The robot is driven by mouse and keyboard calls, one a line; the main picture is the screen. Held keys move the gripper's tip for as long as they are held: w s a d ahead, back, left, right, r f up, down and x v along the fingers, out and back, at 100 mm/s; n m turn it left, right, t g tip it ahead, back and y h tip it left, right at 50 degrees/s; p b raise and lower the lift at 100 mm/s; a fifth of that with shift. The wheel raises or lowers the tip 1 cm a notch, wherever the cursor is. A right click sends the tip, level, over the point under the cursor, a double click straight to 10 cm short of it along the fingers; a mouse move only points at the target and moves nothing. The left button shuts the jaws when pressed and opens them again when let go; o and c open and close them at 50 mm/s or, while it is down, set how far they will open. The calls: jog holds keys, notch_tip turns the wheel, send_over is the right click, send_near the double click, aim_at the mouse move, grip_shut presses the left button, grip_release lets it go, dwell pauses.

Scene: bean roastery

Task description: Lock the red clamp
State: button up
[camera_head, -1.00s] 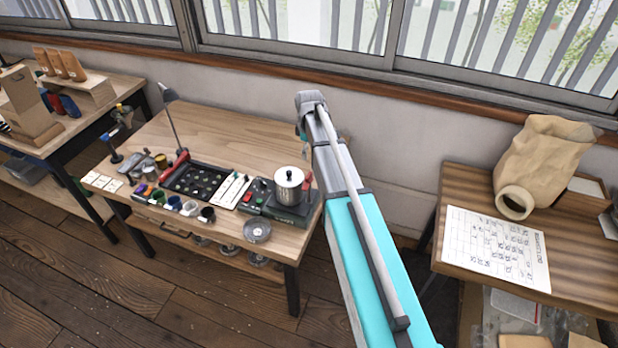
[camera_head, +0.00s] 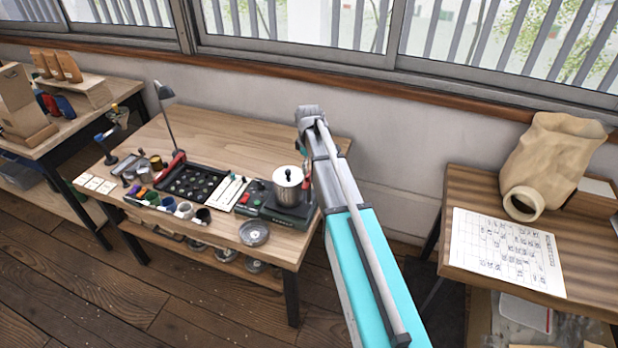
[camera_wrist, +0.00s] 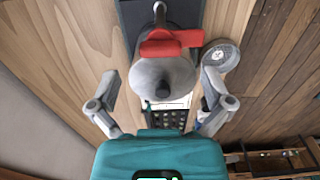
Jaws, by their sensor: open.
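The red clamp (camera_wrist: 170,43) shows in the wrist view as a red band with a lever part, across the upper side of a grey metal vessel. In the head view a small red part (camera_head: 307,184) stands at the right side of the silver pot (camera_head: 288,188); it looks like the same clamp. My gripper (camera_wrist: 162,76) is open, with its fingers apart on the left and right of the grey vessel's near end. The clamp lies beyond the fingertips in the picture. I cannot tell whether the fingers touch the vessel.
The pot stands on a dark base with buttons (camera_head: 247,198). A round metal dish (camera_head: 254,233) sits near the bench's front edge. A black tray (camera_head: 194,184), several cups and a lamp (camera_head: 169,116) are to the left. The bench's back is clear.

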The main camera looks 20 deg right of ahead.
aim_at(309, 173)
jog(key=shift+f+b, duration=1.5)
jog(key=shift+f, duration=0.35)
jog(key=c, duration=1.1)
